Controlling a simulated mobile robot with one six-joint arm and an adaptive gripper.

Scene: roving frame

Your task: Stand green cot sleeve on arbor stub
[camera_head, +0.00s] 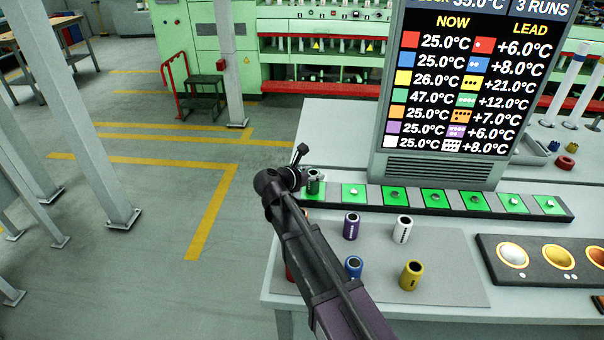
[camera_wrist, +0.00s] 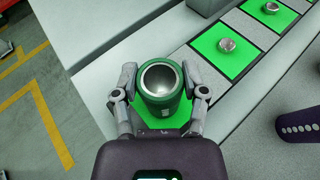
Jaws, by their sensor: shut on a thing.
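The green cot sleeve (camera_wrist: 163,84) stands upright between the fingers of my gripper (camera_wrist: 160,92), which is shut on it. In the head view the sleeve (camera_head: 314,184) is at the left end of the rail, partly hidden by my gripper (camera_head: 304,176). A green pad (camera_wrist: 170,128) shows beneath the sleeve in the wrist view. Any stub on that pad is hidden, and I cannot tell whether the sleeve is seated or just above. Neighbouring pads carry bare metal arbor stubs, such as this one (camera_wrist: 228,45) and a farther one (camera_wrist: 271,7).
On the grey mat (camera_head: 455,285) stand a purple sleeve (camera_head: 351,227), a white sleeve (camera_head: 402,230), a blue sleeve (camera_head: 353,267) and a yellow sleeve (camera_head: 411,276). A display panel (camera_head: 440,130) rises behind the rail. A dark tray (camera_head: 520,277) with round metallic discs lies right.

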